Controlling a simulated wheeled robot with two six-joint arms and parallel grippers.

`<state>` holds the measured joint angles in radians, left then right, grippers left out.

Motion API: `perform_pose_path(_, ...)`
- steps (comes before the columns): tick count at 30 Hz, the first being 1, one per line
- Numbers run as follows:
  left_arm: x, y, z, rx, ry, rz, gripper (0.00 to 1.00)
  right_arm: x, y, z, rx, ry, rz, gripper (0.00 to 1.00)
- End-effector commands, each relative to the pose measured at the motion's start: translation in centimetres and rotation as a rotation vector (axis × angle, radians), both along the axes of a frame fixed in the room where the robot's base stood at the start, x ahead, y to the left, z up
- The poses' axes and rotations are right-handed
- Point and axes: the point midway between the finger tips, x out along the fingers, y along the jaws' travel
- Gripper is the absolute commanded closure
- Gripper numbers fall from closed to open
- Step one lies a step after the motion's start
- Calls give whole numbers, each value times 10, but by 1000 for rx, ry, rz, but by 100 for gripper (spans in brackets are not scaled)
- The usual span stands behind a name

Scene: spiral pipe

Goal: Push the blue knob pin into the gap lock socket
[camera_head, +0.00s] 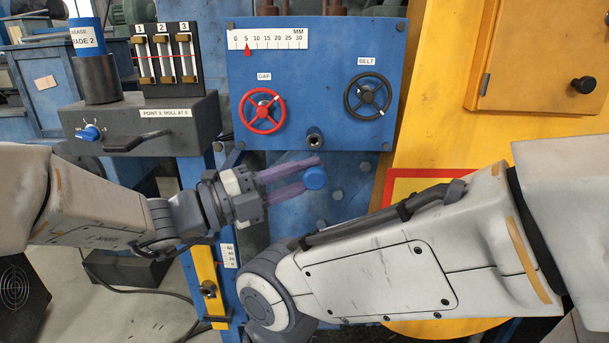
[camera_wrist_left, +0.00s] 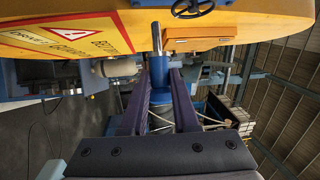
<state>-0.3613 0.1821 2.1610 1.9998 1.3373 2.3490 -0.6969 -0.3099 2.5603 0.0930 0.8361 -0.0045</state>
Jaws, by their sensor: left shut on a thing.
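My left gripper (camera_head: 312,172) is shut on the blue knob pin (camera_head: 315,178), whose round blue knob shows between the purple fingers. In the left wrist view, the fingers hold the blue knob (camera_wrist_left: 159,77) and the bare metal pin (camera_wrist_left: 157,38) points away from the gripper. A round dark socket (camera_head: 314,138) sits at the lower edge of the blue panel (camera_head: 310,84), right of the red GAP wheel (camera_head: 262,111). In the head view the knob appears just below this socket; their separation in depth is unclear. My right gripper is out of view.
A black BELT wheel (camera_head: 367,96) sits right of the GAP wheel. Another socket (camera_head: 208,289) is on the yellow post below left. A dark control box (camera_head: 145,122) juts out at left. My right forearm crosses the lower right, near the held knob.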

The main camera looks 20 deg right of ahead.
Motion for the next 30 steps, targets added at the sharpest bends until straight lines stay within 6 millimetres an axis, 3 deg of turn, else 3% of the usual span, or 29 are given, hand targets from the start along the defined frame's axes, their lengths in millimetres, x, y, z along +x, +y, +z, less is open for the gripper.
perform_pose_path(15, 43, -16, 2, 1, 0, 0, 100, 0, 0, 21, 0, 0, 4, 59)
perform_pose_path(30, 51, -19, 0, 1, -1, -1, 100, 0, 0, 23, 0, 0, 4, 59)
